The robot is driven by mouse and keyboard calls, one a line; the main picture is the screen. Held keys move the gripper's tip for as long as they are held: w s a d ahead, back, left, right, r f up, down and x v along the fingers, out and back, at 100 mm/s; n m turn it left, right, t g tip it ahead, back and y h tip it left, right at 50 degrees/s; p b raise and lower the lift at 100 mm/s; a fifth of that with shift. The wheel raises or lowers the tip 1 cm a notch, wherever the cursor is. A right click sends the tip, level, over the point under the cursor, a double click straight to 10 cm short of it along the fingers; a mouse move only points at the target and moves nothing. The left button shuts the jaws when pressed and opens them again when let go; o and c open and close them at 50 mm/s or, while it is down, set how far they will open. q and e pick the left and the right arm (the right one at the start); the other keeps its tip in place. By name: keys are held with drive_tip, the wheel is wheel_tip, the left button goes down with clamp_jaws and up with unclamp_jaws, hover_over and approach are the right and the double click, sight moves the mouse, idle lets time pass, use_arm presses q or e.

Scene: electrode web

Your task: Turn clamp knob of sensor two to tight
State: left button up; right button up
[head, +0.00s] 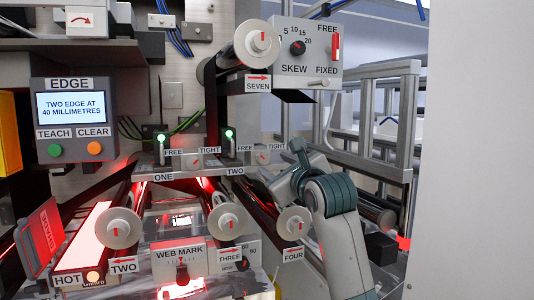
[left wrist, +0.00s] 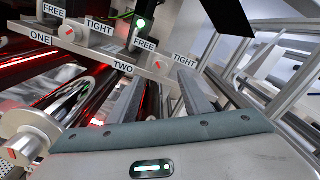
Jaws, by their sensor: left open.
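The clamp knob of sensor two (head: 262,158) is a small pale round knob with a red mark, between its FREE and TIGHT labels on the grey rail. My left gripper (head: 299,153) is open and empty, just right of the TIGHT label and apart from the knob. Its two grey fingers (left wrist: 206,82) reach toward the rail in the left wrist view. A green light is lit on sensor two (head: 229,134). My right gripper is not in view.
The similar knob of sensor one (left wrist: 73,31) is farther left on the rail. The SEVEN roller (head: 259,43) and skew panel (head: 310,48) hang above. The roller end marked FOUR (head: 294,222) is below my gripper. Metal framing (head: 400,130) stands to the right.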

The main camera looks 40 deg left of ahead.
sight(264, 159)
use_arm(q)
drive_tip(key=p+x, duration=0.2)
drive_tip(key=x, duration=0.3)
drive_tip(key=shift+a+r, duration=0.1)
drive_tip(key=shift+a, duration=0.1)
drive_tip(key=shift+w+a+p, duration=0.3)
drive_tip(key=shift+w+a, duration=0.05)
drive_tip(key=shift+a, duration=0.2)
drive_tip(key=c, duration=1)
